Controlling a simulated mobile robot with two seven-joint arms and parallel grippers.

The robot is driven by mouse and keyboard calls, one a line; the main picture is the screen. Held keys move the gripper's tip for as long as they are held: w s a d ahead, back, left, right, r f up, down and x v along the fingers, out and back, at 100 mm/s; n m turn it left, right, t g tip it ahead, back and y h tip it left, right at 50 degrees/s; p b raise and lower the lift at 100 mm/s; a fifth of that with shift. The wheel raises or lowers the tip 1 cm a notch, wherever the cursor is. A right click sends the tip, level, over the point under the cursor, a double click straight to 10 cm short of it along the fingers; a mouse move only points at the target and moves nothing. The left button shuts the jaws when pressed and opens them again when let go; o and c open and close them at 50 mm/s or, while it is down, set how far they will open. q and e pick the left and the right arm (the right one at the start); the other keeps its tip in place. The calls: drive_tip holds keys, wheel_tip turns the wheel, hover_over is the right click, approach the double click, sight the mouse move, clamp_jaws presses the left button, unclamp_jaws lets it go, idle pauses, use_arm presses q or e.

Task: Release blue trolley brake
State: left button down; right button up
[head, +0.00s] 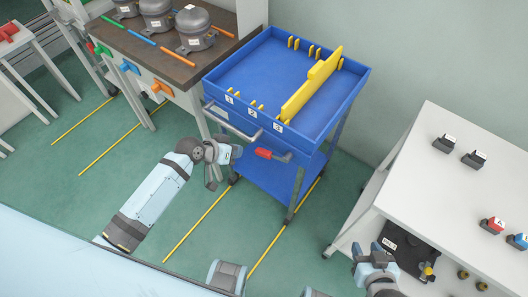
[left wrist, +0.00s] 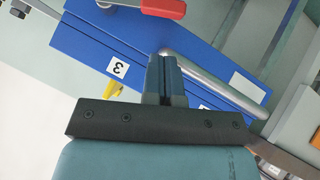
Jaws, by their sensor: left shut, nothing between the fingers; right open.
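The blue trolley (head: 262,172) stands in the middle of the head view, with a grey push handle (head: 232,123) across its front. A red-gripped lever (head: 271,154), which looks like the brake, sits below the tray on the front side. Its red grip also shows at the top of the left wrist view (left wrist: 163,8). My left gripper (head: 232,153) is shut and empty, to the left of the lever and apart from it. Its closed fingers show in the left wrist view (left wrist: 165,78) in front of the trolley. My right gripper (head: 374,248) is open and empty at the lower right.
Yellow dividers (head: 312,85) stand in the trolley's tray. A brown-topped workbench (head: 160,70) with several compressors is at the left. A white table (head: 440,180) with small red, blue and black parts is at the right. Yellow lines (head: 195,222) mark the green floor.

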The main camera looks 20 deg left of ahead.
sight(261, 152)
use_arm(q)
drive_tip(key=shift+w, duration=0.15)
drive_tip(key=x, duration=1)
drive_tip(key=shift+d, duration=0.1)
drive_tip(key=shift+f+b, duration=0.55)
drive_tip(key=shift+f, duration=0.1)
drive_tip(key=shift+r, duration=0.15)
